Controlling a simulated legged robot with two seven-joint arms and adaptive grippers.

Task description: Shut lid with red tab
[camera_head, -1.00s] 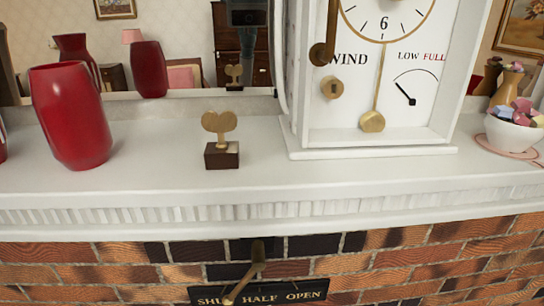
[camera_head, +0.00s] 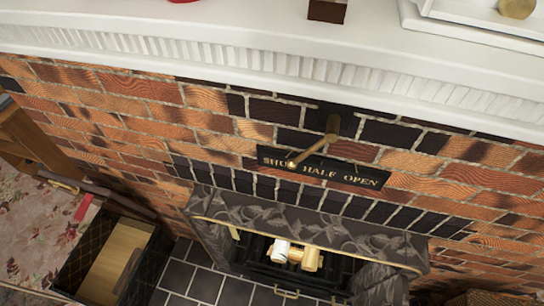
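A dark box (camera_head: 75,262) with thin gold diamond lines stands on the floor at the lower left. Its top is open and a pale wooden piece (camera_head: 118,258) shows inside. A dark lid (camera_head: 115,202) appears raised along the box's far side, seen nearly edge-on. A red tab (camera_head: 83,207) shows by the lid's left part, close to a brass-coloured handle (camera_head: 62,185). How far the lid is tilted is hard to tell. Neither of my grippers is in view.
A brick fireplace has a white mantel (camera_head: 300,45) above and a dark firebox surround (camera_head: 310,225). Pale logs (camera_head: 295,254) lie in the firebox. A brass lever (camera_head: 318,148) sits over a SHUT/HALF/OPEN plate (camera_head: 325,170). A wooden piece of furniture (camera_head: 30,140) stands at the left.

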